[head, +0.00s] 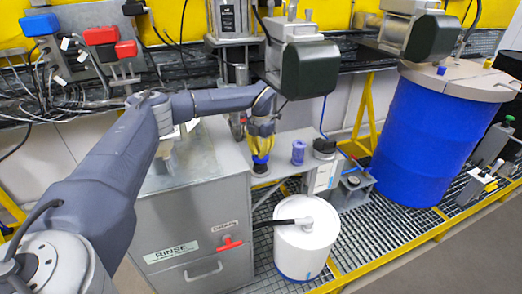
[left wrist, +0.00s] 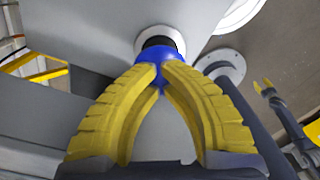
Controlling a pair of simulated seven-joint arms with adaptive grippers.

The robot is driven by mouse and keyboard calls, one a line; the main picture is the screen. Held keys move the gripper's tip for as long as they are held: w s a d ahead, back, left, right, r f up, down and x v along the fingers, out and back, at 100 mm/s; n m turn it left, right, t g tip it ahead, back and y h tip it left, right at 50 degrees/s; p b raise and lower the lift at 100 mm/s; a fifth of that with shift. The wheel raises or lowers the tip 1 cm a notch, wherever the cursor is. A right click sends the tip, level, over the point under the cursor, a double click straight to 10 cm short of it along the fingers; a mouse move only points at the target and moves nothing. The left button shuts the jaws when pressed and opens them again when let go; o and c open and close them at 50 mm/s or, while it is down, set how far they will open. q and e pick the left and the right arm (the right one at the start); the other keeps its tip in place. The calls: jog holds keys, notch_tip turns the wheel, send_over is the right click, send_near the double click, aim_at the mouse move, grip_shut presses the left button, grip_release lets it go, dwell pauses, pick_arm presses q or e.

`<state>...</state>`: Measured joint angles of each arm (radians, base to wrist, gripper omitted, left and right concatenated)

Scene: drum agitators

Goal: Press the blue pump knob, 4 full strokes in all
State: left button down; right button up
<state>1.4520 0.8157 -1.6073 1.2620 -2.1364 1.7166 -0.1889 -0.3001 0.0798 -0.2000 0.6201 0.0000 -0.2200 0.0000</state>
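The blue pump knob (head: 260,158) stands on a dark base on the small grey ledge, right of the rinse cabinet. My left gripper (head: 261,148) points down over it with yellow fingers. In the left wrist view the fingertips (left wrist: 160,70) are drawn together in front of the blue knob (left wrist: 138,54), at its top and not around it. They look in contact, but a small gap cannot be ruled out. The knob's dark stem and pale collar show beyond it. What looks like my right gripper (left wrist: 263,88) is small and far off at the right; its opening is unclear.
A blue-purple cylinder (head: 298,152) and a black-topped fitting (head: 324,148) stand right of the knob. A white drum (head: 306,245) with a black hose is in front. A large blue drum (head: 425,128) stands at right. A dark motor housing (head: 309,70) hangs close above my left wrist.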

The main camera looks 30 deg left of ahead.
pick_arm(q)
jog(key=shift+r, duration=2.65)
jog(key=shift+f, duration=0.15)
jog(key=shift+f, duration=3.15)
jog(key=shift+r, duration=3.25)
jog(key=shift+f, duration=0.1)
jog(key=shift+f, duration=3.15)
